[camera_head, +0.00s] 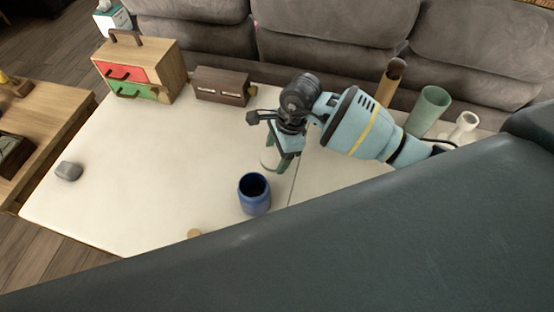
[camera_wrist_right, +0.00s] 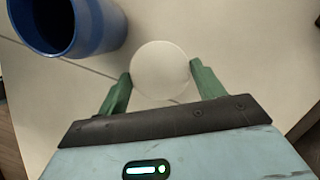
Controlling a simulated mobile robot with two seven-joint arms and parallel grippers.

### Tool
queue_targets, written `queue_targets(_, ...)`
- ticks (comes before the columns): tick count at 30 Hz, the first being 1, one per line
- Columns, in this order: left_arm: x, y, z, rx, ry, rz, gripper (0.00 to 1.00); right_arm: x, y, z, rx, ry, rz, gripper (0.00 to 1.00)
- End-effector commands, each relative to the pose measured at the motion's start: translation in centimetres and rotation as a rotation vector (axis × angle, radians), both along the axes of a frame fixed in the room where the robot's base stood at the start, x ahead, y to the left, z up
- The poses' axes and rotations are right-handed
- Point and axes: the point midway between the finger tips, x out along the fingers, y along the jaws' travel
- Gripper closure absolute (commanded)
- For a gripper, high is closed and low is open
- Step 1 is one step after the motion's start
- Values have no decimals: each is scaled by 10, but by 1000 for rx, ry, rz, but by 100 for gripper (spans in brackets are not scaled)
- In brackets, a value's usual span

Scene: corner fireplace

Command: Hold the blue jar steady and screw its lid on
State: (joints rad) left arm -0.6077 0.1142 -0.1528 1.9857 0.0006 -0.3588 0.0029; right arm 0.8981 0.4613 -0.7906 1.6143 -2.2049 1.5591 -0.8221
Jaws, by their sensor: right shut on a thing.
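The blue jar (camera_head: 255,194) stands upright and uncovered on the white table, its dark opening facing up. In the right wrist view the jar (camera_wrist_right: 97,28) shows at the upper left, apart from my fingers. My right gripper (camera_head: 279,161) is shut on the round white lid (camera_wrist_right: 160,70), which sits between the green fingertips. In the head view the lid (camera_head: 268,161) is partly hidden by the gripper, just behind and above the jar in the picture. My left gripper is not in view.
A wooden box with red and green drawers (camera_head: 139,72) and a brown box (camera_head: 221,87) stand at the back left. A brown tube (camera_head: 391,82), green cup (camera_head: 428,110) and white cup (camera_head: 464,127) stand at the back right. A grey stone-like block (camera_head: 69,171) lies left. The table's left-middle is clear.

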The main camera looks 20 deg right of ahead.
Motion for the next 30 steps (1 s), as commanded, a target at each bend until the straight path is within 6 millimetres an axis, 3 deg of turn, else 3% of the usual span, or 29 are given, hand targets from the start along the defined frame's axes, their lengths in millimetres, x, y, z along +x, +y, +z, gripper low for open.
queue_targets(3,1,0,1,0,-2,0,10,1,-1,23,-1,-3,1,53)
queue_targets(9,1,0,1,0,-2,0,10,0,0,44,-1,0,0,53)
queue_targets(25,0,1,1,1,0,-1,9,0,0,52,-1,1,12,53)
queue_targets(30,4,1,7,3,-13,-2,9,-3,-2,75,-4,-7,159,53)
